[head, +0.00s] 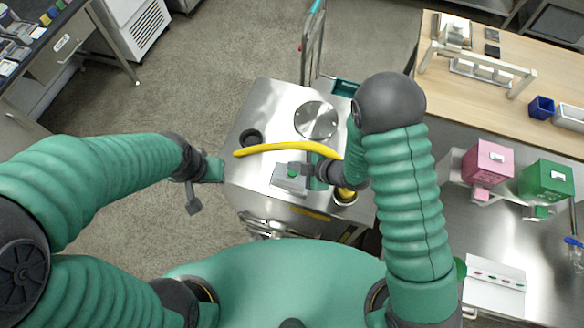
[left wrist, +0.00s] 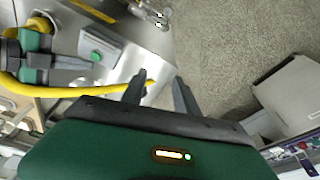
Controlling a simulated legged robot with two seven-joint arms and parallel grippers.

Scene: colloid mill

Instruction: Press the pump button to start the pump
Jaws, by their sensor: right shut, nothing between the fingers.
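The pump button (head: 292,174) is a green button on a small pale control box (head: 287,184) on the steel machine top. It also shows in the left wrist view (left wrist: 96,56). My right gripper (head: 297,168) is shut and empty, its fingertips right beside the button. In the left wrist view its fingers (left wrist: 82,64) point at the button from the left; I cannot tell whether they touch it. My left gripper (head: 192,199) hangs off the machine's left edge. In its wrist view its two fingers (left wrist: 160,92) stand apart with nothing between them.
A yellow hose (head: 285,147) arches over the steel top (head: 262,105) behind the control box. A round metal lid (head: 316,120) lies further back. On the right, a bench holds a pink box (head: 487,163) and a green box (head: 546,182).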

